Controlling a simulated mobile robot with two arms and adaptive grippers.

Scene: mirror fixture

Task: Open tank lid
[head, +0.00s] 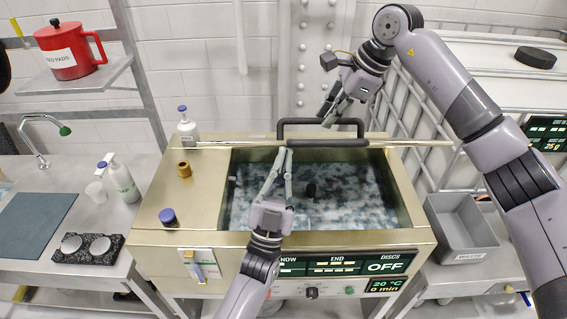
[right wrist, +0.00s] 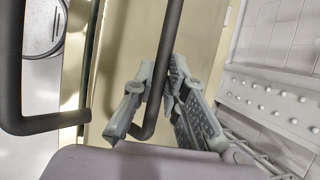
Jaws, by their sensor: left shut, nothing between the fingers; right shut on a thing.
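The gold metal tank (head: 165,240) stands open in the middle of the head view, with mottled grey-blue liquid inside. The tank's lid (head: 405,143) shows as a thin strip, seen nearly edge-on along the rear of the opening.
A white pump bottle (head: 187,132), a brass part (head: 184,170) and a purple-topped cap (head: 168,216) sit on the tank's left deck. A grey bin (head: 461,236) stands right, a sink counter left. A control panel (head: 340,266) is in front.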

